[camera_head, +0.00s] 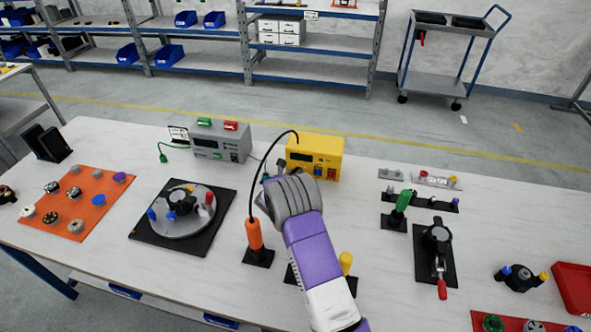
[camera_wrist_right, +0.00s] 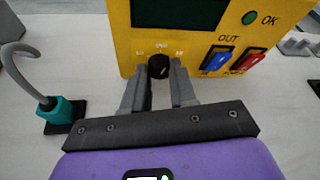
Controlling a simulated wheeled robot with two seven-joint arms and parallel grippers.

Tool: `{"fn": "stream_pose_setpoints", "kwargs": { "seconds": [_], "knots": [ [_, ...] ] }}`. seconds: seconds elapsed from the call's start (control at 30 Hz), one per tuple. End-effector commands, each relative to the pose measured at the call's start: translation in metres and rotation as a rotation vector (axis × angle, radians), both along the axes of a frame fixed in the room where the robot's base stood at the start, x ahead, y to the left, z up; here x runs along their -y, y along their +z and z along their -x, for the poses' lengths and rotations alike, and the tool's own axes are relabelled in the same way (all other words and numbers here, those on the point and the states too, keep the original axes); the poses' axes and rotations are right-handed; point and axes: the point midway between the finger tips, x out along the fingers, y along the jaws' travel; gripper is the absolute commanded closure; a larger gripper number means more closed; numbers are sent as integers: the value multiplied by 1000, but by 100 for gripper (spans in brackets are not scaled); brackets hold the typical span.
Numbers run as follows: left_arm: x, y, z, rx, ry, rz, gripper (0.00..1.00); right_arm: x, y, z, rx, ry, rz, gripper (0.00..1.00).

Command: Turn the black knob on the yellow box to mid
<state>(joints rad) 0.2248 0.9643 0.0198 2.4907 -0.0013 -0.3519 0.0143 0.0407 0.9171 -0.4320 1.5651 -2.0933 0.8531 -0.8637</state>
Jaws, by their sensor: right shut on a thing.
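The yellow box (camera_head: 327,152) stands at the back middle of the white table, and its front face also shows in the right wrist view (camera_wrist_right: 121,37). The black knob (camera_wrist_right: 159,66) is low on that face, under a small printed scale. My right gripper (camera_wrist_right: 159,85) is shut on the knob, one finger on each side. The knob's pointer looks near upright, but it is too small to read surely. In the head view my right gripper (camera_head: 272,190) hides the knob. My left gripper is not in view.
A blue switch (camera_wrist_right: 216,60) and a red switch (camera_wrist_right: 248,62) sit right of the knob. A teal plug (camera_wrist_right: 60,112) with a grey cable is at the left. A grey box (camera_head: 218,142) stands left of the yellow box. An orange-handled tool (camera_head: 254,236) stands near my right arm.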

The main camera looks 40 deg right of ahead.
Motion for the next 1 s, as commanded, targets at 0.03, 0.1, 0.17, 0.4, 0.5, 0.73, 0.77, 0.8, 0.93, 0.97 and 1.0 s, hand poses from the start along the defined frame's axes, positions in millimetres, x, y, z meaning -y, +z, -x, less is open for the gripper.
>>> {"fn": "stream_pose_setpoints", "kwargs": {
  "seconds": [0.03, 0.1, 0.17, 0.4, 0.5, 0.73, 0.77, 0.8, 0.93, 0.97, 1.0],
  "knots": [
    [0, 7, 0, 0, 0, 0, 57, -1, 3, -1, -28, 1, 25, 100],
    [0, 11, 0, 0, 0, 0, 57, -1, 2, -1, -67, 1, 57, 100],
    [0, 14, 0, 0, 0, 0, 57, -2, 1, -1, -97, 2, 80, 100],
    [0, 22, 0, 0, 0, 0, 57, -2, 0, -2, -183, 1, 149, 100],
    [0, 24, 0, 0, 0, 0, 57, -1, -1, -2, -203, 0, 164, 100],
    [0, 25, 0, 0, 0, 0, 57, -1, -1, -2, -222, -1, 180, 100],
    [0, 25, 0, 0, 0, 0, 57, -1, -1, -2, -222, -1, 180, 100],
    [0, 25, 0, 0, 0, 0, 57, -1, -1, -2, -223, -1, 181, 100],
    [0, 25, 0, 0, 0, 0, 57, -1, -1, -2, -222, -1, 180, 100],
    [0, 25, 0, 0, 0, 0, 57, -1, -1, -1, -222, -1, 180, 100],
    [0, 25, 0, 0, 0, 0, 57, -1, -1, -2, -222, -1, 180, 100]
  ]
}}
